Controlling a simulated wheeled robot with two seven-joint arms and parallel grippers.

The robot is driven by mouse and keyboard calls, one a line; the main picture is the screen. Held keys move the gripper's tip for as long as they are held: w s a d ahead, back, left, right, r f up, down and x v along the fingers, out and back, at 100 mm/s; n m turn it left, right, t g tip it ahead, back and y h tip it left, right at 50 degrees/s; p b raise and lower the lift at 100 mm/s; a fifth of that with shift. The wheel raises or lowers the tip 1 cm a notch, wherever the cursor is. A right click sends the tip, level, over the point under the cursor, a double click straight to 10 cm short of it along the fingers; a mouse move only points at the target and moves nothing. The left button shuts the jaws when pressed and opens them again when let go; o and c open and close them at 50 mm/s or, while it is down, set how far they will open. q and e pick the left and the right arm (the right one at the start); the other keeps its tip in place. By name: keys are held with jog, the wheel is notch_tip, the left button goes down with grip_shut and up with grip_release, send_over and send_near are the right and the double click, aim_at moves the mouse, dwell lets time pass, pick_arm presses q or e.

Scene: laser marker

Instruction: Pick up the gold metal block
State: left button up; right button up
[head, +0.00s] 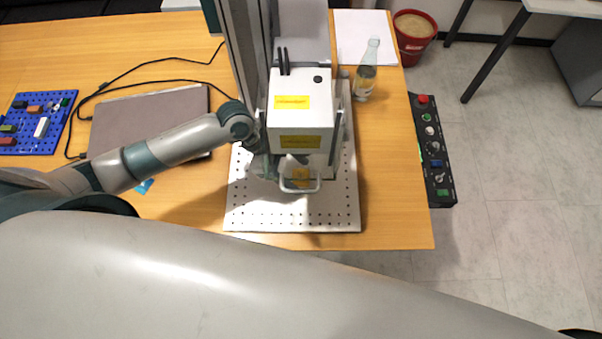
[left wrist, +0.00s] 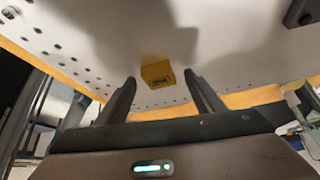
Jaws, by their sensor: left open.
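The gold metal block (left wrist: 157,75) lies on the perforated light plate in the left wrist view. In the head view its gold face (head: 301,174) shows below the white laser head, partly framed by a pale loop-shaped part. My left gripper (left wrist: 160,82) is open, its two dark fingers pointing toward the block. The block appears between and a little beyond the fingertips, with no visible contact. In the head view my left arm reaches in from the left to beside the laser head, where the gripper (head: 268,165) is largely hidden. My right gripper is not in view.
The white laser head (head: 300,110) hangs low over the perforated plate (head: 290,218). A bottle (head: 366,72) stands behind it on the right. A control panel (head: 432,150) lines the table's right edge. A closed laptop (head: 145,122), cables and a blue pegboard (head: 38,122) lie left.

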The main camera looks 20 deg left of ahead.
pick_arm(q)
jog(key=shift+f, duration=0.1)
dwell(0.4)
jog(key=c, duration=1.3)
